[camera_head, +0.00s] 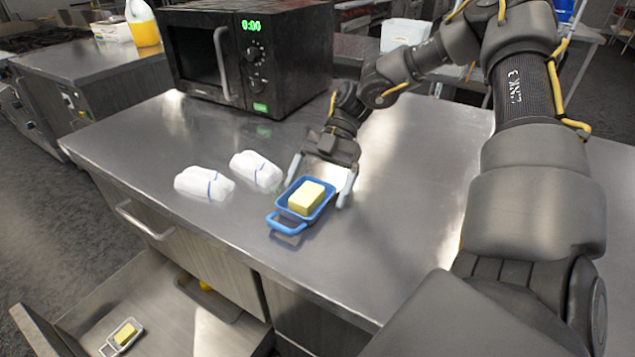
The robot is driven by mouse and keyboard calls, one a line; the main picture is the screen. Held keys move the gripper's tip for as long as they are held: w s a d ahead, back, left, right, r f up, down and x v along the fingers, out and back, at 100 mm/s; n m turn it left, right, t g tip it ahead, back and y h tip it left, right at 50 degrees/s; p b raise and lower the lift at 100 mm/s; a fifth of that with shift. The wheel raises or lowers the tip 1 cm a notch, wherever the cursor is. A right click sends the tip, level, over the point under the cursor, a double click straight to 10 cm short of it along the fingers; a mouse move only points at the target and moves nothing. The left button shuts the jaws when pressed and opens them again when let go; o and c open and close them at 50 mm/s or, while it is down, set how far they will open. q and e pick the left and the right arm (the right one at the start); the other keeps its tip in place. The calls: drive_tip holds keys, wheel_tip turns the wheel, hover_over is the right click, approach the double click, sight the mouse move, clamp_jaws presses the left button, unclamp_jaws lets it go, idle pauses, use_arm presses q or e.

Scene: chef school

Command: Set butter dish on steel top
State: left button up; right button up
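A blue butter dish (286,223) with a looped handle holds a yellow block of butter (306,197). It is upright on or just above the steel top (400,240), near the front edge; a dark reflection shows below its handle. My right gripper (321,187) reaches down behind the dish, its two fingers spread wide, one on each side. A gap shows between the right-hand finger and the dish; whether the left-hand finger touches it is unclear. A second, pale dish (107,350) with butter lies in the open drawer at lower left. My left gripper is out of view.
Two white wrapped packets (205,184) (256,171) lie left of the blue dish. A black microwave (250,60) stands at the back of the counter. The open drawer (165,320) juts out below the front edge. The counter's left part is clear.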

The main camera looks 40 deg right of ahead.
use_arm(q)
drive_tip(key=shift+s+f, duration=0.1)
use_arm(e)
drive_tip(key=shift+w+d+r+p, duration=0.1)
drive_tip(key=shift+d+r+p, duration=0.1)
drive_tip(key=shift+r+p, duration=0.25)
drive_tip(key=shift+w+d+r+p, duration=0.15)
drive_tip(key=shift+r+p, duration=0.15)
drive_tip(key=shift+r, duration=0.2)
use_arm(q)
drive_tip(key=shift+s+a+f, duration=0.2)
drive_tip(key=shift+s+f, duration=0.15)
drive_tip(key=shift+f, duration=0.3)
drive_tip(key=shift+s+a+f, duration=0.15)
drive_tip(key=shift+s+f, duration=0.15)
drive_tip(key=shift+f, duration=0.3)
use_arm(e)
drive_tip(key=v, duration=1.1)
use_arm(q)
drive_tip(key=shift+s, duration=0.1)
use_arm(e)
drive_tip(key=shift+s, duration=0.1)
